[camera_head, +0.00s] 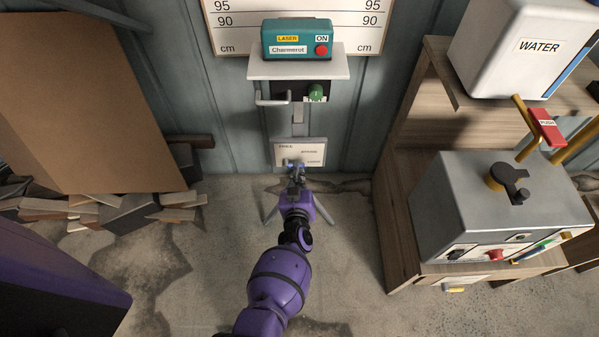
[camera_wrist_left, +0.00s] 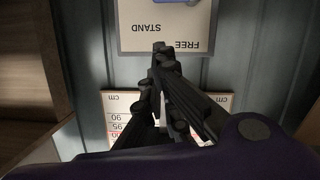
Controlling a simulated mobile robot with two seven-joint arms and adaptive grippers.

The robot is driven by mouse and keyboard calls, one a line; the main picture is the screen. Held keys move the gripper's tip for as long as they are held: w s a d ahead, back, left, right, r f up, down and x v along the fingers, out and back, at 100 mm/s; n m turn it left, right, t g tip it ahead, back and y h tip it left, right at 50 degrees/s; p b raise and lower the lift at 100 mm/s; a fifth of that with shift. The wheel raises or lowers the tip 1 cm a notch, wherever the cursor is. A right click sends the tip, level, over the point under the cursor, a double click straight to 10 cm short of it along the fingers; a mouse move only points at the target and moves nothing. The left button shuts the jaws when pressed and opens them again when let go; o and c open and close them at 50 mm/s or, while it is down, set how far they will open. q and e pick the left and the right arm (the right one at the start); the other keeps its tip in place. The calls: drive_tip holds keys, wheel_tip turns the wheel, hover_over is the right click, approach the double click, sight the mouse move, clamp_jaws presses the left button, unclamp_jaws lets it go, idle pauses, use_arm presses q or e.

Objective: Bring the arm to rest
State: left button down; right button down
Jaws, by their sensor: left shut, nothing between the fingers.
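My purple left arm (camera_head: 277,285) reaches forward from the bottom of the head view. Its dark left gripper (camera_head: 296,167) is shut and empty, in front of a small sign plate (camera_head: 313,151) low on the wall. In the left wrist view the closed fingers (camera_wrist_left: 160,48) point toward a pale sign (camera_wrist_left: 190,42) that reads "FREE STAND" upside down. I cannot tell whether the fingertips touch the sign. My right gripper is not in view.
A shelf (camera_head: 299,63) above the gripper carries a teal laser box (camera_head: 297,41); a grey handle (camera_head: 272,99) sticks out below. A wooden rack (camera_head: 398,200) with a metal box (camera_head: 480,205) and water container (camera_head: 510,50) stands right. A brown board (camera_head: 85,100) leans left. Floor beside my arm is clear.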

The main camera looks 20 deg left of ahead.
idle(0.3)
